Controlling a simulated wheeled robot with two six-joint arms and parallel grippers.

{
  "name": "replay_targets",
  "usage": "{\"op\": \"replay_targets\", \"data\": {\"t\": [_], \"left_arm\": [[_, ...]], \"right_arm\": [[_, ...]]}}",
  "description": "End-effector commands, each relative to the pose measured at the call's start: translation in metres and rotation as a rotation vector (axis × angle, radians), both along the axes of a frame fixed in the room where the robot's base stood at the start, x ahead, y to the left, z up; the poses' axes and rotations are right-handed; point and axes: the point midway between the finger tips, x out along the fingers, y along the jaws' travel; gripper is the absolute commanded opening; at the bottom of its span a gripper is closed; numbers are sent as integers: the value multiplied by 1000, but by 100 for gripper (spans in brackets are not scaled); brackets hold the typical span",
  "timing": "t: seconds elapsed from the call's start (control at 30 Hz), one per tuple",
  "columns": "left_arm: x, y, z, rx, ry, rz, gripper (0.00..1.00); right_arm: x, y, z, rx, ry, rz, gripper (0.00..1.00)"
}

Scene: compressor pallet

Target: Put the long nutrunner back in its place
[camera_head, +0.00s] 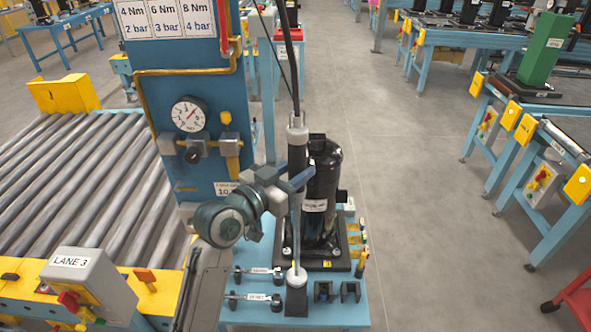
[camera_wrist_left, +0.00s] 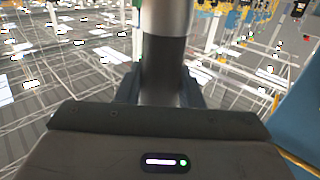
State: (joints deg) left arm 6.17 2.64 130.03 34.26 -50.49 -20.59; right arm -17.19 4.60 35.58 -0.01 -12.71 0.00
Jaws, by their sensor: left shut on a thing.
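The long nutrunner (camera_head: 297,155) stands close to upright in the head view, a dark tool with a pale collar on top and a cable rising from it. My left gripper (camera_head: 291,191) is shut around its shaft. In the left wrist view the shaft (camera_wrist_left: 164,60) shows as a grey and black cylinder between the fingers. Below it, a black tapered holder (camera_head: 296,300) with a pale round top stands at the table's front. The tool's lower end lines up with that top; I cannot tell whether it sits inside. My right gripper is out of view.
A black compressor (camera_head: 323,190) stands on a dark base plate just right of the nutrunner. Two small labelled tools (camera_head: 256,297) lie left of the holder and two black blocks (camera_head: 337,292) right of it. A blue column with a gauge (camera_head: 189,114) and a roller conveyor (camera_head: 85,175) are left.

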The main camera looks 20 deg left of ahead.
Motion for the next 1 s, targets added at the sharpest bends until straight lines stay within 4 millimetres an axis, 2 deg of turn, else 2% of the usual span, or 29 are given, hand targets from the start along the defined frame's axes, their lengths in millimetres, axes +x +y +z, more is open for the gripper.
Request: {"op": "replay_targets", "data": {"t": [0.83, 0.87, 0.97, 1.0], "left_arm": [[0, 0, -12, -3, -8, 0, 0], [0, 0, -11, -3, -8, 0, 35], [0, 0, -11, -2, -7, 0, 55], [0, 0, -12, -2, -6, 0, 59]], "right_arm": [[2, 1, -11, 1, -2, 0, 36], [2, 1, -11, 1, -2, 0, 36], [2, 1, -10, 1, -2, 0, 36], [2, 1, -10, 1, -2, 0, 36]]}}
